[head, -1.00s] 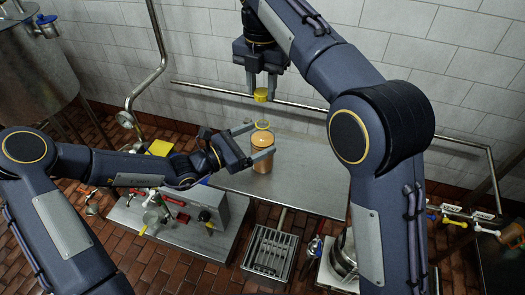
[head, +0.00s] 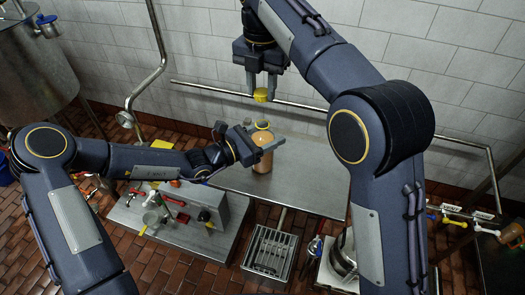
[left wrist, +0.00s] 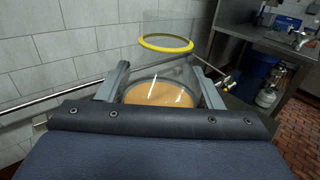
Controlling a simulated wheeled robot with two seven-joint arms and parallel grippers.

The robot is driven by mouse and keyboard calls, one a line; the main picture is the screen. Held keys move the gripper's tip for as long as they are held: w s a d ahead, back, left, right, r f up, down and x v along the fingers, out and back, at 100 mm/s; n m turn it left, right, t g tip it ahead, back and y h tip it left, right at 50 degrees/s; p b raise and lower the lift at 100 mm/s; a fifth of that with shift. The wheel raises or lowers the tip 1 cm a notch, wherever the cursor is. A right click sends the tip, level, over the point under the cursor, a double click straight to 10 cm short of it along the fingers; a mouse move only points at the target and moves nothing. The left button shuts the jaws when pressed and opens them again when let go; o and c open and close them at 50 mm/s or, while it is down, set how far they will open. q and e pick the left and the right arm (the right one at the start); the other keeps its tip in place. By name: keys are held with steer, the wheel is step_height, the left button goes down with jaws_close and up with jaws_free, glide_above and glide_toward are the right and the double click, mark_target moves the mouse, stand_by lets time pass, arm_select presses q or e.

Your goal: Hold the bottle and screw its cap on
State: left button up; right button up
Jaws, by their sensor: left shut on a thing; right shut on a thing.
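The bottle (head: 263,163) is clear, with orange-brown contents, and stands upright on the grey metal table. Its yellow neck ring (head: 263,125) shows above my left gripper, and in the left wrist view the ring (left wrist: 165,45) stands out beyond the fingers. My left gripper (head: 260,138) is shut on the bottle, with one finger on each side of it; the orange contents (left wrist: 158,93) show between the fingers. My right gripper (head: 262,88) points down and is shut on the yellow cap (head: 261,96). The cap is above the neck ring, with a gap between them.
The grey table (head: 310,175) is bare to the right of the bottle. A lower metal bench (head: 165,228) with valves and red-handled parts is at the left front. A slatted metal tray (head: 270,252) is in front. A wall pipe (head: 215,92) runs behind my right gripper.

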arm_select(q)
steer(key=c, duration=0.5)
arm_select(e)
glide_above(262, 120)
steer(key=shift+f, duration=2.5)
steer(key=shift+f, duration=0.1)
steer(key=shift+f, duration=0.75)
steer(key=shift+f, duration=0.6)
